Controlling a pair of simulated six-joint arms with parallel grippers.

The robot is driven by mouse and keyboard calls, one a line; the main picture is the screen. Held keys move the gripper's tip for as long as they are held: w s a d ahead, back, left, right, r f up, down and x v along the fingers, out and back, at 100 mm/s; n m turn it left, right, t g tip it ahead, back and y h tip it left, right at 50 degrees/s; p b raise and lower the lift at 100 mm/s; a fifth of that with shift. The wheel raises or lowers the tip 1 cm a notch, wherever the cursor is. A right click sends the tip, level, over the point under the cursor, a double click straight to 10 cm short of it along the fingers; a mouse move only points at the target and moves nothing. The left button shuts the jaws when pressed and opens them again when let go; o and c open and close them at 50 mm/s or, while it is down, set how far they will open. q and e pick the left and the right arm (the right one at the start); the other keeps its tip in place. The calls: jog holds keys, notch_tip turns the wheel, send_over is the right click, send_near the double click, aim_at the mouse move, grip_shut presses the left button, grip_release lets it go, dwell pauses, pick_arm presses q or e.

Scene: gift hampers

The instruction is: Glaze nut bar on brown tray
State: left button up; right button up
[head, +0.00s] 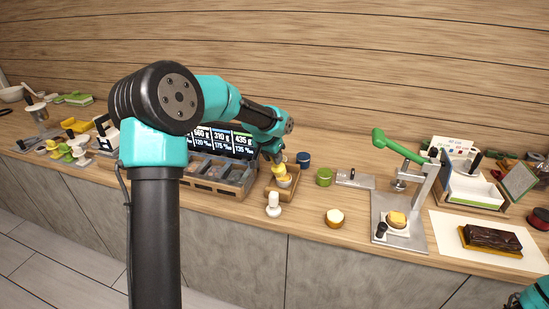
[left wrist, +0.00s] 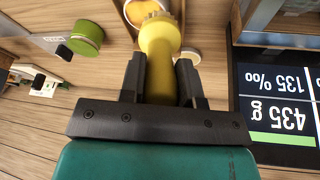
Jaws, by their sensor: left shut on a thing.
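My left gripper (head: 274,158) is shut on a yellow tool (left wrist: 160,45) with a rounded, ridged end. In the head view the yellow tool (head: 278,170) is over a small wooden holder (head: 270,194) with a pale bowl (head: 285,182) in it. Whether the tool touches the holder or bowl, I cannot tell. A dark, glossy bar (head: 492,237) lies on a golden-brown base (head: 470,244) on a white sheet at the right. Whether this is the nut bar and tray is unclear. My right gripper is out of view; only a teal part of that arm shows at bottom right.
A press with a green handle (head: 395,147) stands between the holder and the dark bar. A white stamp-like piece (head: 273,205) and a small round pot (head: 334,218) stand near the front edge. A green tin (head: 324,177) and blue cup (head: 303,158) are right of the holder.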

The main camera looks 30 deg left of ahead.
pick_arm(q)
jog(key=d, duration=0.2)
jog(key=w+d, duration=0.1)
jog(key=d, duration=0.1)
jog(key=shift+w+d, duration=0.2)
jog(key=shift+d, duration=0.1)
jog(key=shift+d+r, duration=0.15)
jog(key=shift+d, duration=0.05)
notch_tip(320, 180, up, 8)
dwell(0.3)
jog(key=shift+f, duration=0.2)
dwell(0.5)
jog(key=shift+f, duration=0.35)
jog(key=shift+a+r, duration=0.1)
jog(key=shift+a, duration=0.05)
